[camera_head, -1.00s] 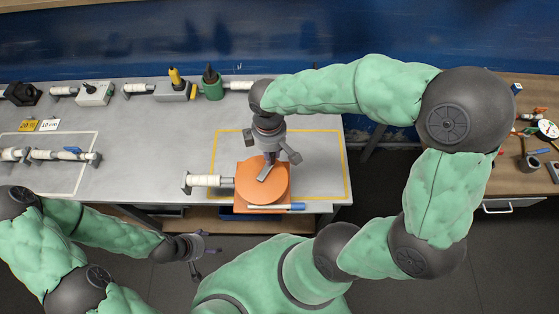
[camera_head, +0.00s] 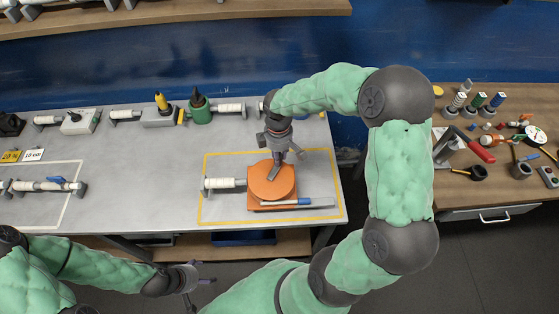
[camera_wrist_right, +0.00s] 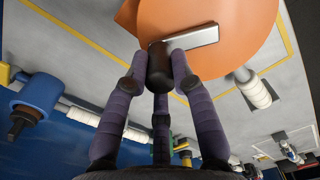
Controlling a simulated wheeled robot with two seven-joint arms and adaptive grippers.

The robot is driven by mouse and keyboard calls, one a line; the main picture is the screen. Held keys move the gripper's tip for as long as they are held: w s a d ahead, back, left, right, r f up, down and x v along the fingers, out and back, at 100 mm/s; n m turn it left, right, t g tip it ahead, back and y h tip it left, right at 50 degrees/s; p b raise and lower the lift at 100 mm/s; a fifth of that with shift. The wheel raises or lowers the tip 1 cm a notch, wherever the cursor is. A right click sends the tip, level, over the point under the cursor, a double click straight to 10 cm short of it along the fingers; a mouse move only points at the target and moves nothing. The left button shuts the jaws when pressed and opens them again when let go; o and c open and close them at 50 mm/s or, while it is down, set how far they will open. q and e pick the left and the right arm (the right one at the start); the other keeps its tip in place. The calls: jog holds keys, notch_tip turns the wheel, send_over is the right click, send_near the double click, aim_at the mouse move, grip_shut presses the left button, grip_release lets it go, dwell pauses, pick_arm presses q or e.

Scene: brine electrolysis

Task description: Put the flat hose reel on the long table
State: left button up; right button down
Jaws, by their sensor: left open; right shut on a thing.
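The flat hose reel (camera_head: 270,187) is an orange disc on a squarish orange base, with a white ribbed stub on its left and a blue-ended rod along its front. It is over the yellow-outlined area of the grey long table (camera_head: 130,190); I cannot tell whether it touches the top. My right gripper (camera_head: 276,160) is above it, shut on its dark knob, beside a grey metal bar. The right wrist view shows the fingers closed around this knob (camera_wrist_right: 160,65), with the orange disc (camera_wrist_right: 205,15) beyond. My left gripper (camera_head: 197,282) is open and empty, off the table's front edge.
A green holder (camera_head: 200,112) and a grey block with a yellow-handled tool (camera_head: 160,112) stand along the table's back. A white-outlined area with a valve pipe (camera_head: 45,186) is at left. A cluttered wooden bench (camera_head: 465,195) stands at right. The table's middle is clear.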

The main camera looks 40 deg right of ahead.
jog(key=shift+w+d+f, duration=0.15)
jog(key=shift+d+f, duration=0.05)
jog(key=shift+f, duration=0.1)
jog(key=shift+w+d+f+b, duration=0.1)
jog(key=shift+f+b, duration=0.15)
jog(key=shift+f, duration=0.65)
jog(key=shift+w+d+f+b, duration=0.1)
jog(key=shift+f+b, duration=0.1)
jog(key=shift+f, duration=0.8)
jog(key=c, duration=1)
grip_release()
jog(key=shift+s, duration=0.1)
jog(key=shift+c, duration=0.2)
notch_tip(320, 180, up, 12)
jog(key=shift+r+p, duration=0.1)
jog(key=shift+p, duration=1.1)
